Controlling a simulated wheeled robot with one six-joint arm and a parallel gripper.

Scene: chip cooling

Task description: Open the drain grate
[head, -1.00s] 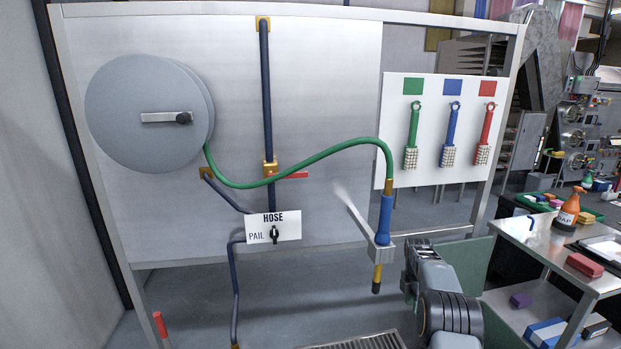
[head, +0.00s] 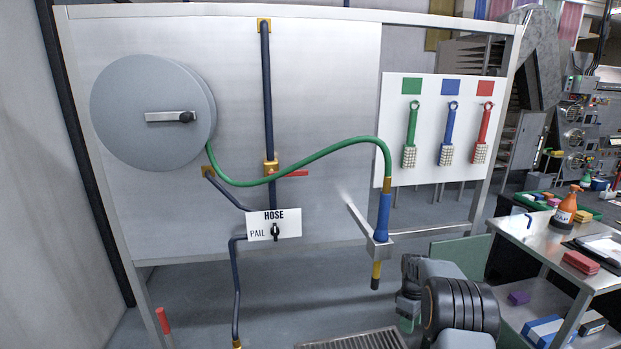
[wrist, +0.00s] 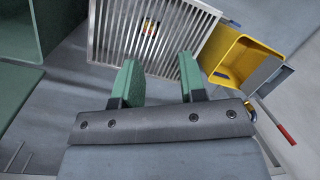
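The drain grate (head: 352,341) is a grey slatted metal panel at the bottom edge of the head view. In the wrist view the grate (wrist: 117,37) lies flat on the floor ahead of my gripper, with a small yellow and red mark (wrist: 149,27) among its slats. My gripper (wrist: 160,68) shows two green fingers spread apart with nothing between them. The fingertips overlap the grate's near edge in the picture; I cannot tell how high they are above it.
A yellow container (wrist: 226,68) stands right of the grate, near a red-handled bar (wrist: 286,134). A green bin (wrist: 22,30) is at the left in the wrist view. The hose nozzle (head: 376,274) hangs above the floor. A steel cart (head: 545,238) stands at right.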

